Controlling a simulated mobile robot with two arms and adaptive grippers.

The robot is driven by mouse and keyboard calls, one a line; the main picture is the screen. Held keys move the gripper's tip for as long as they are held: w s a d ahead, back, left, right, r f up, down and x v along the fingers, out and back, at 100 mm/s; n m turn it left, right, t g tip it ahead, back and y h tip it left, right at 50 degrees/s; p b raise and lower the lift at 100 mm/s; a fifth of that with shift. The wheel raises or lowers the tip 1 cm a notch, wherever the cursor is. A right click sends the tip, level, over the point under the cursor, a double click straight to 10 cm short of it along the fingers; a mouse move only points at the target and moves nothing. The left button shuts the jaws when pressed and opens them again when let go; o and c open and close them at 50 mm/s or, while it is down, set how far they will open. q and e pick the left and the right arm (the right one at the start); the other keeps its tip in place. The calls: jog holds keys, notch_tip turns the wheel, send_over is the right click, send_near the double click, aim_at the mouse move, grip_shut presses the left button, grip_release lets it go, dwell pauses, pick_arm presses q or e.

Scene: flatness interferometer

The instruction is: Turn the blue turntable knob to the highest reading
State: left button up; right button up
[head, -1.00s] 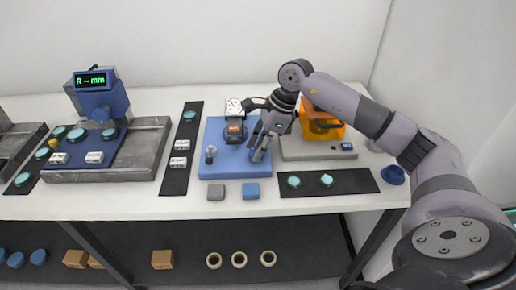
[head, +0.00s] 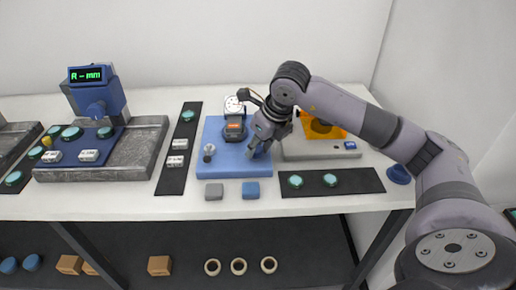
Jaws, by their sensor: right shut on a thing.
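A blue base plate (head: 233,188) lies in the middle of the bench. It carries a white round dial (head: 234,103), a dark block with an orange label (head: 234,129) and a small grey post (head: 209,153). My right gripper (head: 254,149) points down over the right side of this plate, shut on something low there. Its fingers and wrist hide what they hold; by place it appears to be the blue turntable knob, which I cannot see clearly. The dial's needle is too small to read. My left gripper is not in view.
A blue gauge stand (head: 97,98) with a green "R - mm" display stands on a grey slab at left. An orange guard (head: 318,128) stands behind my right wrist. Dark strips (head: 353,180) hold teal discs. A grey block (head: 214,192) and a blue block (head: 250,190) sit in front.

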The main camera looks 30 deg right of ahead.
jog(key=shift+m+h, duration=0.3)
jog(key=shift+m, duration=0.3)
jog(key=shift+r+m, duration=0.1)
jog(key=shift+m, duration=0.2)
jog(key=o, duration=1.1)
jog(key=v, duration=1.2)
jog(key=shift+a, duration=0.1)
